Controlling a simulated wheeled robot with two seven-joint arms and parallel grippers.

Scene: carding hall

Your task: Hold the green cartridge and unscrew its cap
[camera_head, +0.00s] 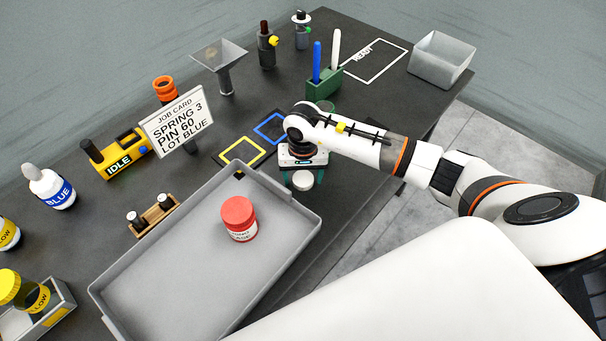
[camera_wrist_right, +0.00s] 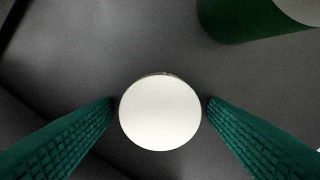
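My right gripper (camera_head: 303,178) points down over the table near its right edge, with its two green fingers spread. A round white cap-like disc (camera_head: 303,181) shows below it in the head view. In the right wrist view the disc (camera_wrist_right: 160,112) lies between the fingertips (camera_wrist_right: 161,104), with a narrow gap on each side. A green cylinder with a pale grey top (camera_wrist_right: 250,18) stands beyond it at the upper right. In the head view this green cylinder (camera_head: 325,106) is mostly hidden behind my right wrist. I cannot tell for certain that it is the cartridge. My left gripper is out of view.
A grey tray (camera_head: 140,285) with a red-lidded jar (camera_head: 240,218) lies to the left. Yellow (camera_head: 262,150) and blue (camera_head: 256,130) outlined squares, a job card sign (camera_head: 178,121) and a green pen holder (camera_head: 323,88) are close by. A grey bin (camera_head: 441,60) stands at the far right.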

